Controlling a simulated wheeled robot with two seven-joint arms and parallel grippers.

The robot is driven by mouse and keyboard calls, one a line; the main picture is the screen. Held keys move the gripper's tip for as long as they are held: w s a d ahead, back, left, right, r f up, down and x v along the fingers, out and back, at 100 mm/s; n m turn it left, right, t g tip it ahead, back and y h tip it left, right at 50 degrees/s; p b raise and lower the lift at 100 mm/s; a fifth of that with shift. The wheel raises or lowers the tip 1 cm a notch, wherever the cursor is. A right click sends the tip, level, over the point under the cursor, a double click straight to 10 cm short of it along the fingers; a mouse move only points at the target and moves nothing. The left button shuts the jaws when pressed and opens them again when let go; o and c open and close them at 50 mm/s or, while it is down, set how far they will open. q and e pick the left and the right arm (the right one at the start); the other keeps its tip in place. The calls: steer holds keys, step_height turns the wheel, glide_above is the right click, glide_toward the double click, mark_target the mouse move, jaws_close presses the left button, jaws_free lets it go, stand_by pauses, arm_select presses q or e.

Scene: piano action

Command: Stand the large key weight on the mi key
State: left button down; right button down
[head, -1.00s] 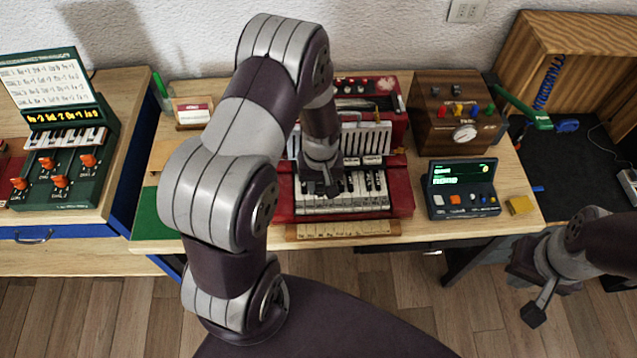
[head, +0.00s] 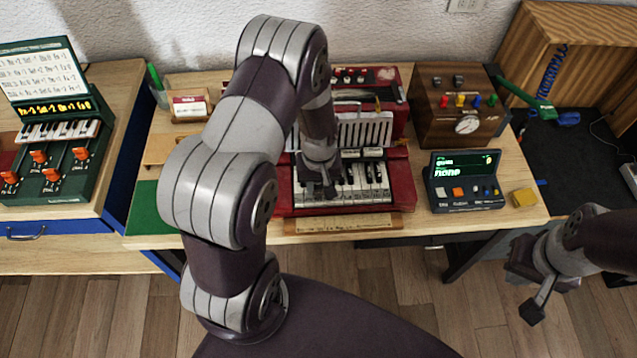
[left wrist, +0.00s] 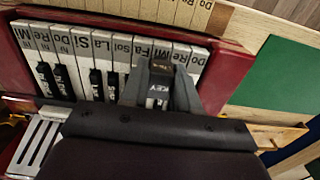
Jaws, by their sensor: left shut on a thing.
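The large key weight (left wrist: 161,69) is a small dark block with a pale label reading "KEY" in the left wrist view. My left gripper (left wrist: 160,88) is shut on it, one finger on each side, over the labelled white keys (left wrist: 120,45). The block is close to the Mi and Re labels; its fingers hide part of these keys, and I cannot tell whether it touches one. In the head view my left gripper (head: 322,188) is over the left part of the keyboard (head: 368,180) and hides the weight. My right gripper (head: 535,310) hangs low at the right, away from the table.
The keyboard sits in a red case (head: 402,178) with a wooden strip (head: 345,223) in front. A dark display box (head: 465,180), yellow block (head: 523,197) and wooden box with dial (head: 455,105) stand to the right. A green mat (head: 150,210) lies left.

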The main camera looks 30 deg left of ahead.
mark_target(319, 185)
arm_select(q)
steer(key=shift+f+b, duration=0.5)
steer(key=shift+f, duration=0.25)
stand_by(0.7)
steer(key=c, duration=0.8)
jaws_free()
steer(key=shift+o, duration=0.2)
step_height(319, 185, up, 13)
steer(key=shift+f, duration=0.15)
steer(key=s+d+r+m+t, duration=0.1)
steer(key=s+d+r+m, duration=0.2)
steer(key=s+d+m, duration=0.2)
steer(key=s+m, duration=0.1)
steer(key=s, duration=0.2)
steer(key=shift+s+r+m, duration=0.25)
steer(key=shift+r+m, duration=0.05)
steer(key=shift+r, duration=0.1)
